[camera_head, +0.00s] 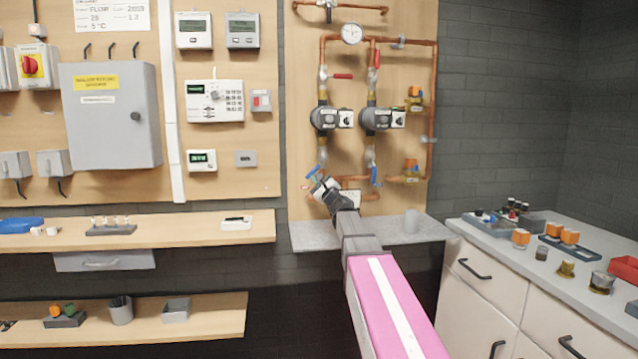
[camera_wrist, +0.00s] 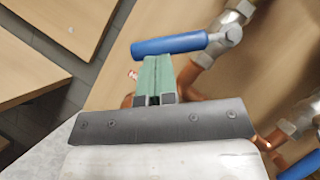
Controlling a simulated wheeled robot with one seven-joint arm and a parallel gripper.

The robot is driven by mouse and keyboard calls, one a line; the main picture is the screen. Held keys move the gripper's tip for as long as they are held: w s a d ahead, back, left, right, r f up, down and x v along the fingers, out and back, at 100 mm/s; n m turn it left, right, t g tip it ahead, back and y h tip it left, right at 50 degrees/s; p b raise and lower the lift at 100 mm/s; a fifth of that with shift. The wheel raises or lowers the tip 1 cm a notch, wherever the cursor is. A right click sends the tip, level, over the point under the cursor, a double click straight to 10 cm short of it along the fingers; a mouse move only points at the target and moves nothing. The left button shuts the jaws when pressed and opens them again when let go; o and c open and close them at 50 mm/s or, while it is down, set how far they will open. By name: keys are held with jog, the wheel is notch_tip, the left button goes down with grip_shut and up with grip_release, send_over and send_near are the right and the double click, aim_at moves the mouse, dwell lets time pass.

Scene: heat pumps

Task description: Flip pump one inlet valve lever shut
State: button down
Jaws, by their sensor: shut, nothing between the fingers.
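The left pump (camera_head: 325,118) hangs on the wooden board, with a valve below it that has a blue lever (camera_head: 312,173). That lever stands out to the left of its pipe, tilted. My gripper (camera_head: 322,186) is just below it. In the wrist view the blue lever (camera_wrist: 170,44) lies nearly level across the fingertips, with its pivot at the right. The green fingers (camera_wrist: 157,68) are shut and empty, their tips right at the lever; I cannot tell whether they touch it. The gripper partly hides the lower pipework.
The right pump (camera_head: 377,118) has its own blue lever (camera_head: 374,175), pointing along its pipe. Red levers (camera_head: 343,76) sit above the pumps. Copper pipes surround the pumps closely.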

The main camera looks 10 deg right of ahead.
jog(key=a+r, duration=0.4)
jog(key=shift+a+r, duration=0.15)
jog(key=shift+r, duration=0.2)
dwell(0.4)
jog(key=shift+r, duration=0.1)
dwell(0.5)
